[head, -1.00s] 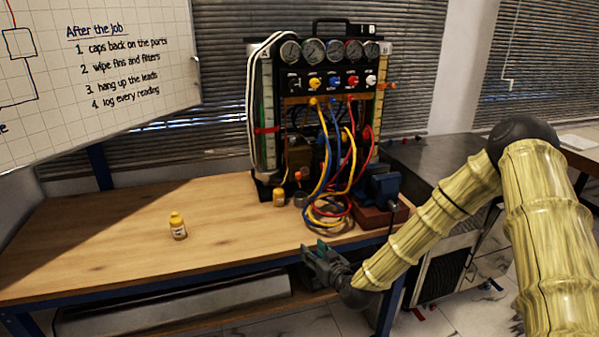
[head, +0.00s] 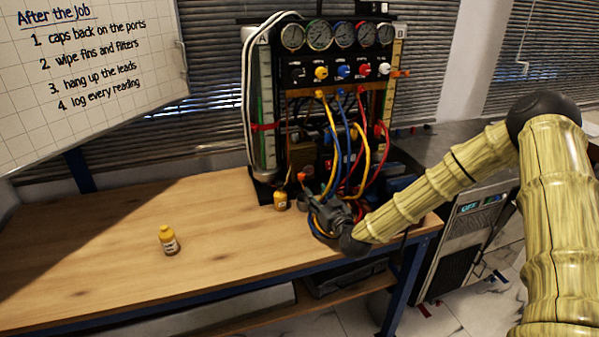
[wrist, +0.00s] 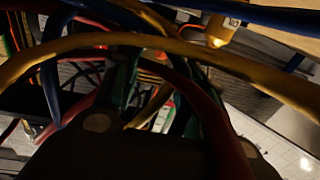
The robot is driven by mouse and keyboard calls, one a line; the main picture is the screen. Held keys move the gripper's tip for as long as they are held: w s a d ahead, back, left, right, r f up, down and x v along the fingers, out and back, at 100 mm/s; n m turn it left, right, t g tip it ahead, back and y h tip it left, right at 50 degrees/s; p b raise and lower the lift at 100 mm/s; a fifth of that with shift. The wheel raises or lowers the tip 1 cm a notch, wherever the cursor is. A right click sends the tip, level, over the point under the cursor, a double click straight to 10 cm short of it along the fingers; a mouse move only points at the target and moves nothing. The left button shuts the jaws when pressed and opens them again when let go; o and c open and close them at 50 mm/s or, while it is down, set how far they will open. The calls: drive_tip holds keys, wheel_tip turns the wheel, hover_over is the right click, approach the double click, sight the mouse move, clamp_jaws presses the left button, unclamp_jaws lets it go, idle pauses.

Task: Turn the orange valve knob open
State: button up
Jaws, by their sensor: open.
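An orange handle (head: 401,73) sticks out from the right side of the gauge rig (head: 340,92), level with the row of coloured knobs. A second small orange-red piece (head: 302,176) shows low at the front of the rig; I cannot tell what it is. My gripper (head: 312,197) is open in front of the hoses at the rig's foot, low and left of the orange handle and well apart from it. In the wrist view, hoses cross close over my gripper (wrist: 155,95), and no orange knob can be made out.
Yellow, blue and red hoses (head: 364,150) hang from the rig around my gripper. A yellow bottle (head: 281,201) stands left of it and another (head: 168,240) farther left on the wooden bench (head: 110,235). The bench's left part is mostly clear. A whiteboard (head: 90,75) hangs upper left.

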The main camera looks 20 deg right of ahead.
sight(303, 177)
drive_tip(key=w, duration=0.3)
drive_tip(key=w+a+p, duration=0.1)
drive_tip(key=w, duration=0.3)
drive_tip(key=w+p, duration=0.1)
drive_tip(key=w, duration=0.2)
drive_tip(key=shift+w+a+r, duration=0.15)
drive_tip(key=shift+a+r, duration=0.1)
drive_tip(key=shift+a, duration=0.05)
clamp_jaws()
